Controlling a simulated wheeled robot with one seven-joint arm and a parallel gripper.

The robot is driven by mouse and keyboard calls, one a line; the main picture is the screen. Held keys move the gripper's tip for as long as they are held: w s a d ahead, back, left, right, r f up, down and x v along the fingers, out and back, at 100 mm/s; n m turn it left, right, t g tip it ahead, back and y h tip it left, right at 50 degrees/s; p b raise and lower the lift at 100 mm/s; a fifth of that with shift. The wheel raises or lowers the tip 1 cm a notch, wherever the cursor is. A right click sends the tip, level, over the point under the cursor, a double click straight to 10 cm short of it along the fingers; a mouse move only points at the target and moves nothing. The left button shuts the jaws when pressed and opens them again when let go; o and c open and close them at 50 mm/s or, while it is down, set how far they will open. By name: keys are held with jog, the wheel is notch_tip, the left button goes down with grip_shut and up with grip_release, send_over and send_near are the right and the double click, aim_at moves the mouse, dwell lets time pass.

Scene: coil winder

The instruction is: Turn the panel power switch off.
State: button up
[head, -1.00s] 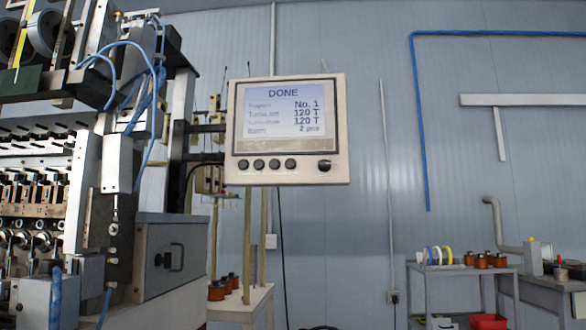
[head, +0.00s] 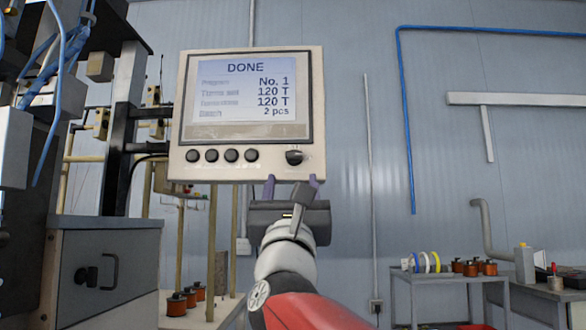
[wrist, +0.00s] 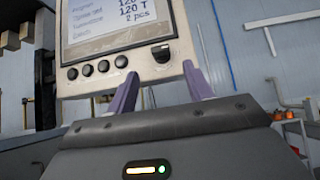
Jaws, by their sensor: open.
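The control panel (head: 178,100) is a cream box with a lit screen (head: 245,90) reading DONE, No. 1, 120 T and 2 pcs. A dark rotary switch (head: 294,157) sits at its lower right, apart from a row of round buttons. The switch also shows in the wrist view (wrist: 161,53); its exact pointer direction is hard to tell. My gripper (head: 291,184) is open and empty, with its purple fingertips just below the switch in the head view. In the wrist view, the fingers (wrist: 162,70) stand left and right of the switch. No contact is visible.
A winding machine with a grey cabinet (head: 110,265) stands at the left. A grey side table (head: 440,276) with spools is at the lower right. A dark bracket (head: 150,148) carries the panel on its left. The space right of the panel is open.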

aim_at(294, 158)
jog(key=p+x, duration=0.3)
jog(key=x, duration=0.4)
jog(key=shift+w+r, duration=0.1)
jog(key=shift+w, duration=0.05)
jog(key=c, duration=1)
